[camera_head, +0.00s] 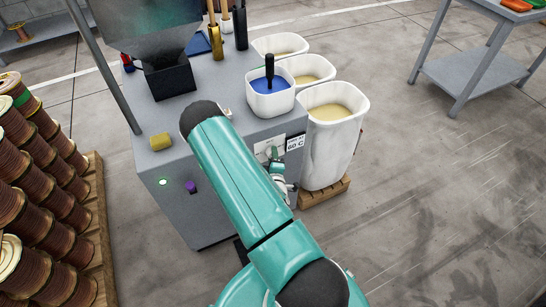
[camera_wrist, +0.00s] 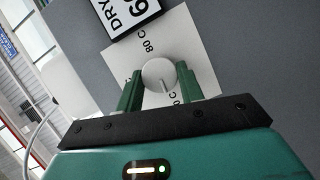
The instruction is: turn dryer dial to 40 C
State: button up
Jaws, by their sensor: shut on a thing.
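The dryer dial (camera_wrist: 158,72) is a round grey knob on a white plate (camera_wrist: 196,48) on the grey machine front. In the wrist view my gripper (camera_wrist: 159,78) has one green finger on each side of the dial and is shut on it. A pale pointer line on the knob runs toward the bottom of the picture. An "80 C" mark shows above the knob; other marks are partly hidden by the fingers. A sign (camera_wrist: 128,14) beside the plate reads "DRY" and a number starting with 6, cut off. In the head view the dial is mostly hidden by my gripper (camera_head: 277,166).
A tall white bin (camera_head: 328,150) stands close to the right of the dial. Copper spools (camera_head: 38,215) fill the left.

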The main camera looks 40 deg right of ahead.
jog(key=shift+s+n, duration=0.1)
jog(key=shift+n, duration=0.3)
jog(key=shift+d, duration=0.1)
jog(key=o, duration=1)
jog(key=v, duration=1.3)
jog(key=shift+s+a+f, duration=0.25)
jog(key=shift+a, duration=0.1)
